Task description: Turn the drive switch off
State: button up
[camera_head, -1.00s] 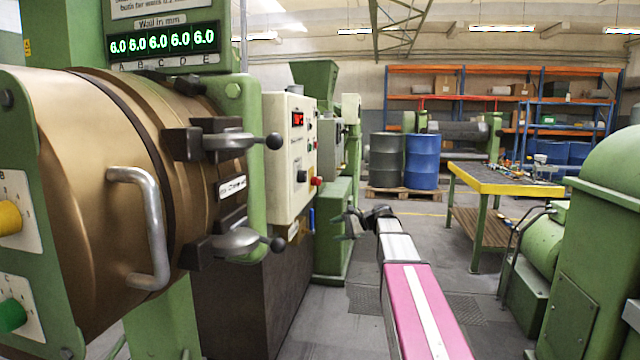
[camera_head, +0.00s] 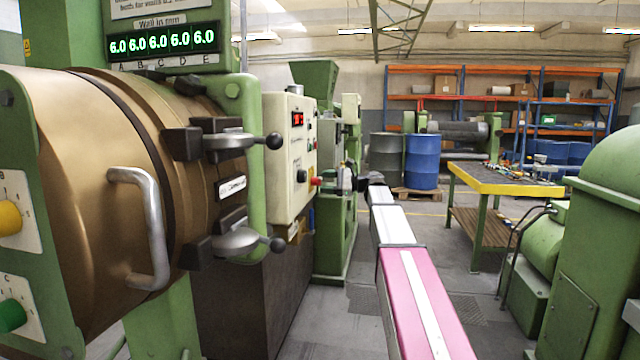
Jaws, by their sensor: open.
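A cream control box (camera_head: 283,165) stands on the machine left of centre. Its side face has a small red display (camera_head: 298,118), a black rotary switch (camera_head: 302,176) low down and a red knob (camera_head: 316,181) near the right edge. I cannot read the labels or tell which one is the drive switch, nor its setting. My gripper (camera_head: 334,180) is at the end of my arm, just right of the red knob in the picture. It is open and looks empty. Its fingers are small and partly lost against the green machine, so I cannot tell whether they touch the knob.
A bronze drum (camera_head: 100,190) with a metal handle and black clamps fills the left. A green machine (camera_head: 590,230) stands at the right. A yellow-edged workbench (camera_head: 500,180) and a blue barrel (camera_head: 422,160) stand behind. The floor between the machines is clear.

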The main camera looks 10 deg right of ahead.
aim_at(316, 181)
jog(key=shift+x, duration=1.35)
jog(key=shift+c, duration=0.2)
jog(key=c, duration=0.8)
jog(key=shift+c, duration=0.2)
jog(key=shift+n, duration=0.3)
jog(key=n, duration=0.6)
jog(key=shift+r, duration=0.1)
jog(key=n, duration=0.6)
jog(key=shift+n+t+h, duration=0.3)
jog(key=shift+h, duration=0.1)
